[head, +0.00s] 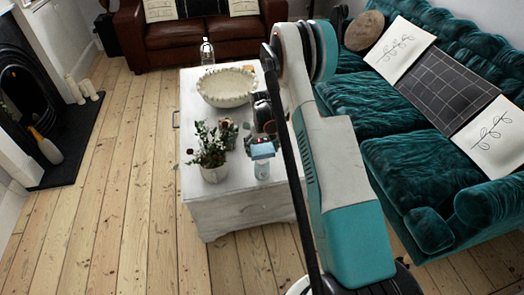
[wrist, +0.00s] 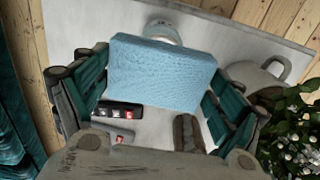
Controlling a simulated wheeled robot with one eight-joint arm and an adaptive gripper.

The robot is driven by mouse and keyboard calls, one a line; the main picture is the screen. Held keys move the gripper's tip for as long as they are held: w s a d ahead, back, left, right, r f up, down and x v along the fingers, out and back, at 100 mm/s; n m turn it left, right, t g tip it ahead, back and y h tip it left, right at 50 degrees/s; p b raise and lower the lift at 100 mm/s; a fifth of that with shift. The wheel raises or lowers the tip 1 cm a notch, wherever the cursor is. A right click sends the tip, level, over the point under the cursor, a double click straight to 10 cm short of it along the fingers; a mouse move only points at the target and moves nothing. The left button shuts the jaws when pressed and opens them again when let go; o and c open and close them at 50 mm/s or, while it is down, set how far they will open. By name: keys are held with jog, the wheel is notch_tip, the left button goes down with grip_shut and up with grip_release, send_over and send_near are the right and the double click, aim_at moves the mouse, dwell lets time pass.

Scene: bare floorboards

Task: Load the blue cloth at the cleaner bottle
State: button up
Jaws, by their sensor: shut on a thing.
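The blue cloth (wrist: 160,72) spans the space between the fingers of my gripper (wrist: 155,92) in the wrist view, and the gripper is shut on it. In the head view, my gripper (head: 262,141) and the cloth (head: 262,152) are over the near right part of the white table. A pale bottle (head: 262,171), apparently the cleaner bottle, shows just below the cloth. In the wrist view a round pale thing (wrist: 164,32), perhaps that bottle, is partly hidden behind the cloth. I cannot tell whether cloth and bottle touch.
The white table (head: 205,202) bears a potted plant (head: 212,152), a scalloped bowl (head: 226,88), a clear bottle (head: 207,52) and dark items (head: 262,112). A teal sofa (head: 415,165) is at right and a brown sofa (head: 180,45) behind. Floorboards are clear at left.

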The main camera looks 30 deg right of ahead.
aim_at(262, 149)
jog(key=shift+r+p, duration=0.75)
jog(key=shift+r, duration=1.2)
